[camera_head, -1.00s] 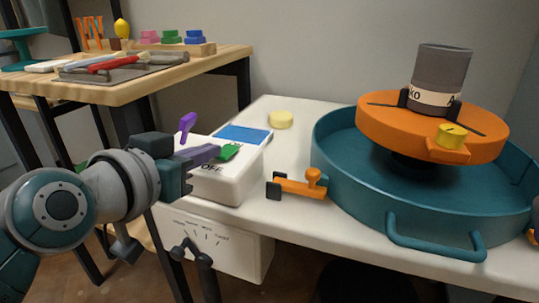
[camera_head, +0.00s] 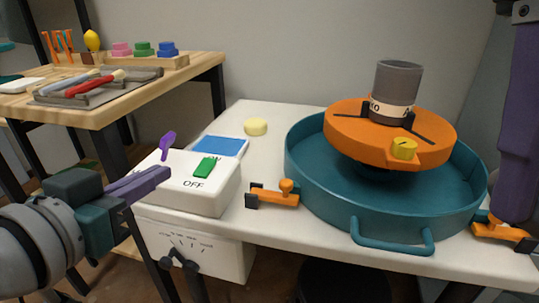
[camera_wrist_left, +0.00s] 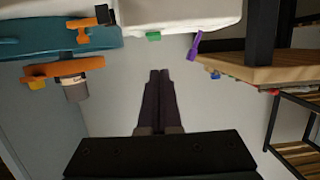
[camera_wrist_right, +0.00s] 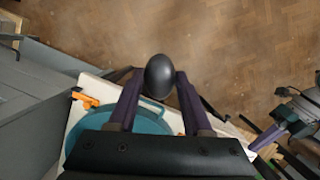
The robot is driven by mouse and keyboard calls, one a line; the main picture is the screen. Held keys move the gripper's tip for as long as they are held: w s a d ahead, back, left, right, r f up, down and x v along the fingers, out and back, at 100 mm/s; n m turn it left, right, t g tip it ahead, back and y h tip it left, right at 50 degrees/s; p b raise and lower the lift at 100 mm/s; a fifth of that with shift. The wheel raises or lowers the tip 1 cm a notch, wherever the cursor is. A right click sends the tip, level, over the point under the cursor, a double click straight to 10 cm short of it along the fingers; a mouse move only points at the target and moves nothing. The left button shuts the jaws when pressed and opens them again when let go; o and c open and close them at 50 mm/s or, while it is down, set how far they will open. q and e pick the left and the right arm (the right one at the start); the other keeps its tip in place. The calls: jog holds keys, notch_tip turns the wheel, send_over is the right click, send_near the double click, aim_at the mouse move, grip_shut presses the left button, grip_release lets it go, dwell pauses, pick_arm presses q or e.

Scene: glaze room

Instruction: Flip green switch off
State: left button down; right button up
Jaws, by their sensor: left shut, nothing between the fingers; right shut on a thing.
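The green switch (camera_head: 205,167) stands on top of the white box (camera_head: 205,205), between a partly covered ON label and a clear OFF label; I cannot tell surely which way it leans. It also shows in the left wrist view (camera_wrist_left: 153,36). My left gripper (camera_head: 165,173) has its purple fingers shut and empty, to the left of the switch and apart from it; it fills the middle of the left wrist view (camera_wrist_left: 160,74). My right gripper (camera_wrist_right: 160,80) is shut on a dark rounded knob-like thing (camera_wrist_right: 159,75), seen in the right wrist view.
A purple lever (camera_head: 168,146) rises at the box's back left, near a blue pad (camera_head: 220,146). A teal basin (camera_head: 385,215) with an orange wheel head (camera_head: 350,140) stands to the right. An orange clamp (camera_head: 272,195) lies between. A wooden table (camera_head: 190,80) is at left.

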pick_arm(q)
jog(key=shift+f+v, duration=0.15)
jog(key=shift+v, duration=0.75)
jog(key=shift+f+v, duration=0.2)
jog(key=shift+v, duration=0.7)
jog(key=shift+s+p, duration=0.1)
jog(key=shift+p, duration=0.2)
